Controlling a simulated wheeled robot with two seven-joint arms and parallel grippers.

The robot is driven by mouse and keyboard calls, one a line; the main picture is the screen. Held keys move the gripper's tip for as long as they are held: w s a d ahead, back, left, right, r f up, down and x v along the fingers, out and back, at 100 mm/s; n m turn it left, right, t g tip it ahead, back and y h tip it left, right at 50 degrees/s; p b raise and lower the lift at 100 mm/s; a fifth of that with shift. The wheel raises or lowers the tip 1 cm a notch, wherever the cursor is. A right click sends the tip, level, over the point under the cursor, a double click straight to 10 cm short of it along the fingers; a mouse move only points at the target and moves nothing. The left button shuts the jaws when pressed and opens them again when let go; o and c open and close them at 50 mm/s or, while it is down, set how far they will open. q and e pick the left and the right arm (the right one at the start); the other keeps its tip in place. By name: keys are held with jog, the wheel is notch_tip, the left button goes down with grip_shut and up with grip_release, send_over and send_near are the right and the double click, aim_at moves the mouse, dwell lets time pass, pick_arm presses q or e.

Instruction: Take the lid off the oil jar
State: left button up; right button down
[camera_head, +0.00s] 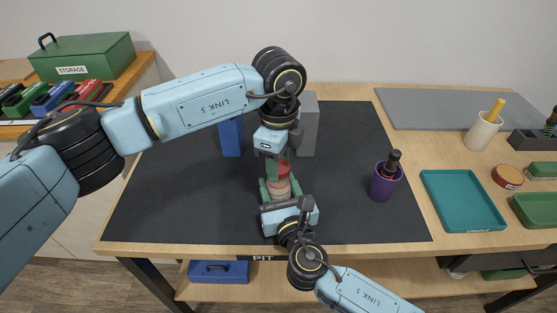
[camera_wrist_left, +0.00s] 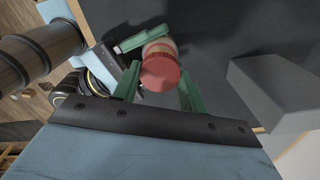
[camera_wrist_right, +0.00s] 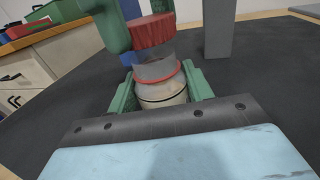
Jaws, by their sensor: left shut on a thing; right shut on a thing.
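The oil jar (camera_head: 280,188) stands upright on the dark mat, with a pale body and a red lid (camera_head: 284,170) on top. My left gripper (camera_head: 281,165) comes from above and is shut on the red lid; its green fingers flank the lid (camera_wrist_left: 160,74) in the left wrist view. My right gripper (camera_head: 280,194) comes from the front and is shut on the jar's body (camera_wrist_right: 162,96), one finger on each side. In the right wrist view, a grey band and a thin red ring show between lid and body.
A blue block (camera_head: 231,138) and a grey block (camera_head: 309,130) stand behind the jar. A purple cup (camera_head: 384,184) holding a dark-handled item stands to the right. A teal tray (camera_head: 462,199) lies further right. The mat (camera_head: 175,205) is clear at left.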

pick_arm(q)
jog(key=shift+r, duration=0.1)
jog(key=shift+r, duration=1.9)
pick_arm(e)
jog(key=c, duration=0.5)
grip_release()
jog(key=shift+s, duration=0.15)
